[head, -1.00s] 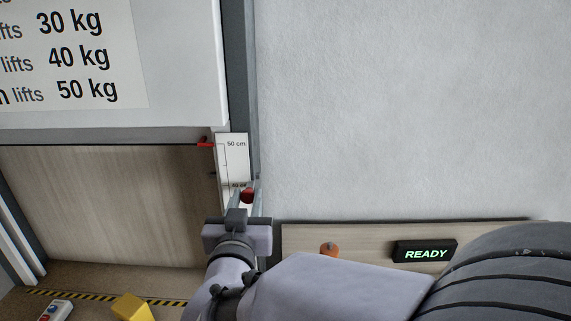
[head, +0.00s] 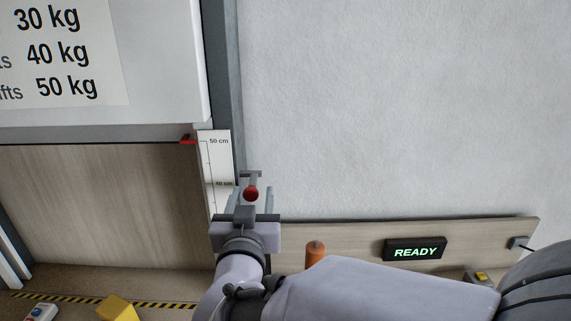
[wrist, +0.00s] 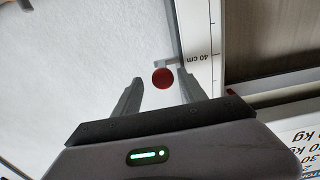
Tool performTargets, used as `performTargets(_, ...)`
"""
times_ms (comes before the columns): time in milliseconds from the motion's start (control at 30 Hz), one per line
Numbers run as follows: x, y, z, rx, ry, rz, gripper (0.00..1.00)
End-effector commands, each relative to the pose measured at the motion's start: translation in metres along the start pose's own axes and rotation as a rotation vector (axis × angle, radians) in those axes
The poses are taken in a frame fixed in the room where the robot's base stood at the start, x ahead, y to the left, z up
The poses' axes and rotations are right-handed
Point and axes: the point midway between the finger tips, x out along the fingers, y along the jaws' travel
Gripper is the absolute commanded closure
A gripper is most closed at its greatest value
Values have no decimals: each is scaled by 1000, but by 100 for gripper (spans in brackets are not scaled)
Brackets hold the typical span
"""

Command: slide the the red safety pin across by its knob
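The red knob (head: 251,193) of the safety pin stands right of the white scale strip, by the grey upright rail. A small grey bar shows behind it. My gripper (head: 253,192) is open, with one finger on each side of the knob. In the wrist view the round knob (wrist: 163,78) lies between the fingertips (wrist: 159,77), nearer the right finger, with a visible gap on the left. I cannot tell whether the right finger touches it. The pin's shaft is mostly hidden behind the knob.
The scale strip (head: 216,163) and a red pointer (head: 188,140) are left of the knob. Below right, a wooden board (head: 360,238) bears an orange handle (head: 315,253) and a READY display (head: 415,251). The white wall (head: 400,110) to the right is bare.

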Motion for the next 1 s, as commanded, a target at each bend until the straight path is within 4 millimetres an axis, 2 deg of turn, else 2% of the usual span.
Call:
performTargets(167,-7,-2,0,1,1,-3,51)
performTargets(267,-25,-2,-1,1,1,-5,51)
performTargets(600,-133,-3,1,2,1,-8,51)
performTargets(700,-155,-2,3,3,4,-7,51)
performTargets(833,-171,-1,3,2,2,-3,51)
performTargets(1000,-175,0,0,-1,0,0,51)
